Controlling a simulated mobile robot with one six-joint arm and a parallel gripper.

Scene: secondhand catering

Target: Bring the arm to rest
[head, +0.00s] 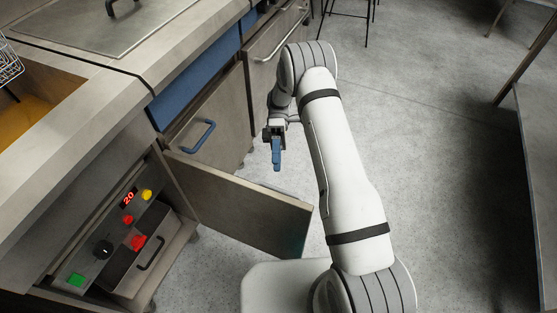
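My arm (336,150) is raised in the middle of the head view, reaching up and forward and bending down at its far end. My gripper (276,155) hangs from that end with its blue fingers pointing down. It is over the floor, just beyond an open cabinet door. I see the fingers nearly edge-on, so their gap does not show. No object is visible in them.
The open door (243,203) juts out to the right, close to my arm. A drawer front with a blue handle (198,136) lies further along the counter (110,105). Open floor (437,150) is to the right.

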